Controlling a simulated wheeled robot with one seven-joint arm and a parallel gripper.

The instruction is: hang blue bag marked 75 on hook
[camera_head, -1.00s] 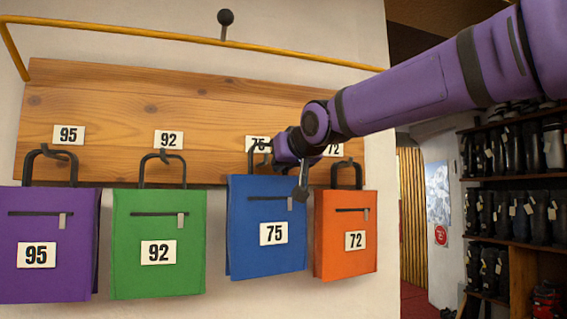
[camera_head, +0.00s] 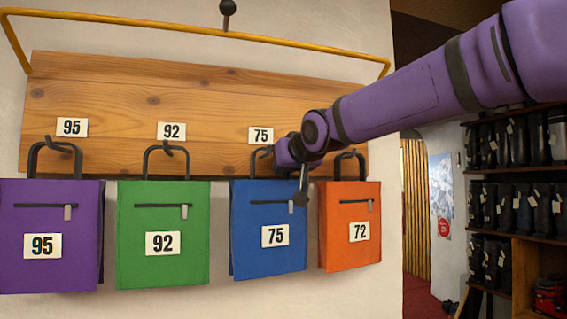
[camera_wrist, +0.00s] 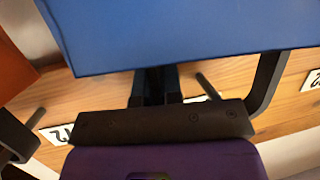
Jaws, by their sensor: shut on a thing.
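The blue bag marked 75 (camera_head: 268,215) hangs upright below the 75 label (camera_head: 261,135), between the green and orange bags. My gripper (camera_head: 279,155) is shut on its black handle at the board. In the wrist view the gripper (camera_wrist: 155,85) stands above the purple bag-side body of my wrist, with the blue bag (camera_wrist: 180,30) across the top and its handle (camera_wrist: 268,80) at right. A dark hook peg (camera_wrist: 207,86) sticks out of the board beside the fingers. My gripper hides the handle's top in the head view; I cannot tell whether it sits over the hook.
The wooden board (camera_head: 120,100) holds the hung purple bag 95 (camera_head: 50,220), green bag 92 (camera_head: 163,215) and orange bag 72 (camera_head: 349,215). The orange bag is close on the right. A yellow rail (camera_head: 200,30) runs above. Boot shelves (camera_head: 505,175) stand at far right.

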